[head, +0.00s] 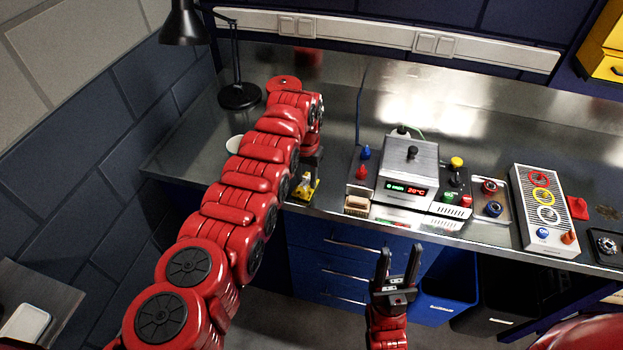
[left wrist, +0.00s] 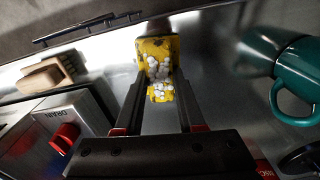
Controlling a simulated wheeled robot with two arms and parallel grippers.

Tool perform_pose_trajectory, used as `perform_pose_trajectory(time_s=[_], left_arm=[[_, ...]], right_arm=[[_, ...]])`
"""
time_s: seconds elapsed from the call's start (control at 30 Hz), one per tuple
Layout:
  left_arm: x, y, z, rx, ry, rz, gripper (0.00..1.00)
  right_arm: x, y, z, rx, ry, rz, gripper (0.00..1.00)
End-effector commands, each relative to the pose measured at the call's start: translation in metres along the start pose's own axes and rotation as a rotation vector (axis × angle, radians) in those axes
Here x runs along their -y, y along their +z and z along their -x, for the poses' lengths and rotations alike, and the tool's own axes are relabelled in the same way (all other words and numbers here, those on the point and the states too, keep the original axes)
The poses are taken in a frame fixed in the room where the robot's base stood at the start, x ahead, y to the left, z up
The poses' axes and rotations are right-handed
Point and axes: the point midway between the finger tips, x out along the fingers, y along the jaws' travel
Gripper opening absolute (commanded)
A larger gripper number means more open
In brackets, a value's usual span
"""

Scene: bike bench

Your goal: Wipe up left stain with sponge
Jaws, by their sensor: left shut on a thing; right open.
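My left gripper (head: 308,178) points down at the bench's front edge, left of the control boxes. It is shut on the yellow sponge (head: 305,190), which has white foam-like patches. In the left wrist view the sponge (left wrist: 156,52) sits between the fingertips of my left gripper (left wrist: 158,88), close to the steel top. I cannot tell whether it touches the top. My right gripper (head: 398,268) is open and empty in front of the blue drawers. I cannot make out a left stain; my left arm covers part of the bench's left side.
A wooden brush (head: 357,205) lies right of the sponge, by the control box (head: 408,168). A teal mug (left wrist: 300,85) stands on the other side in the left wrist view. A black lamp (head: 239,95) stands at the back left. A dark patch (head: 606,213) marks the bench's far right.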

Motion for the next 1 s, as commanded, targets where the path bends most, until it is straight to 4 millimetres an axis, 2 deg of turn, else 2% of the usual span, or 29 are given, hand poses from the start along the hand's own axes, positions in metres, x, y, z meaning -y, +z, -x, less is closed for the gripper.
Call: perform_pose_trajectory(time_s=[0.17, 0.47, 1.0], left_arm=[[0.009, 0.002, -0.001, 0.002, 0.000, 0.001, 0.00], [0.008, 0.002, -0.001, 0.002, 0.000, 0.000, 0.00], [-0.019, -0.002, -0.001, 0.001, 0.000, 0.000, 0.00]], right_arm=[[0.000, 0.000, 0.000, 0.000, 0.000, 0.000, 0.50], [0.000, 0.000, 0.000, 0.000, 0.000, 0.000, 0.50], [0.000, 0.001, 0.004, 0.000, 0.000, 0.000, 0.50]])
